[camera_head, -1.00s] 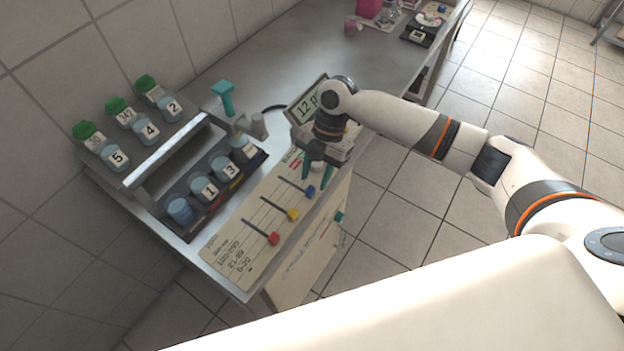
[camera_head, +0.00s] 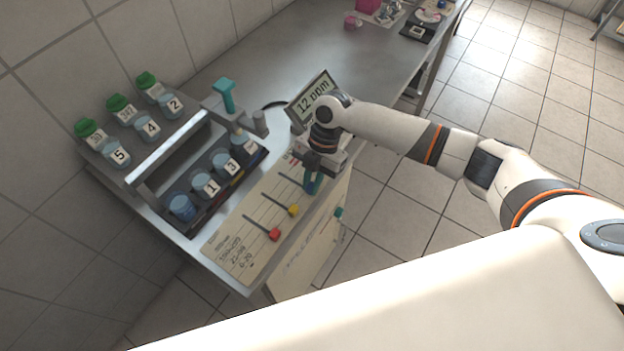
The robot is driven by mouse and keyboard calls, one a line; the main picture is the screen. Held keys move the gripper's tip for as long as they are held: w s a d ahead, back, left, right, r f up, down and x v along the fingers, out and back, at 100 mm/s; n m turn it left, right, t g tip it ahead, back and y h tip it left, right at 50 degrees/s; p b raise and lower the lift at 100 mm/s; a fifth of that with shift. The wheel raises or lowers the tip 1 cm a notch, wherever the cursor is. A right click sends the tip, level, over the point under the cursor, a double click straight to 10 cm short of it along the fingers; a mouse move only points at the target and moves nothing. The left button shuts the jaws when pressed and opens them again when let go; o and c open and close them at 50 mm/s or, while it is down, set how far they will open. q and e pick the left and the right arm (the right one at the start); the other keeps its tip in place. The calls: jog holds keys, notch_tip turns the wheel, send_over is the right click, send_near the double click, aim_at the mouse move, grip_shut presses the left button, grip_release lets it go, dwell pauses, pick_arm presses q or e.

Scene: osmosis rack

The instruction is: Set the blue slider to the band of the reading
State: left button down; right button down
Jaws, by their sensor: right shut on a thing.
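The blue slider (camera_head: 314,188) sits at the right end of its slot on the slanted cream panel (camera_head: 232,250), near the panel's right edge. The display (camera_head: 313,97) behind my right wrist reads "12 ppm". The panel's near left part carries printed bands; the bottom line looks like 0-20, though the print is small. My left gripper is not in view.
A yellow slider (camera_head: 293,209) and a red slider (camera_head: 274,234) stand at the right ends of their slots. A rack of numbered cups (camera_head: 207,186) and several green-capped bottles (camera_head: 118,103) stand left. A teal-handled device (camera_head: 224,95) stands behind.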

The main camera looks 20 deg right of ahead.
jog(key=shift+w+a+b, duration=0.65)
jog(key=shift+w+b, duration=0.05)
jog(key=shift+w, duration=0.25)
jog(key=c, duration=1.4)
grip_release()
jog(key=shift+o, duration=0.2)
jog(key=b+v, duration=0.2)
jog(key=v, duration=1)
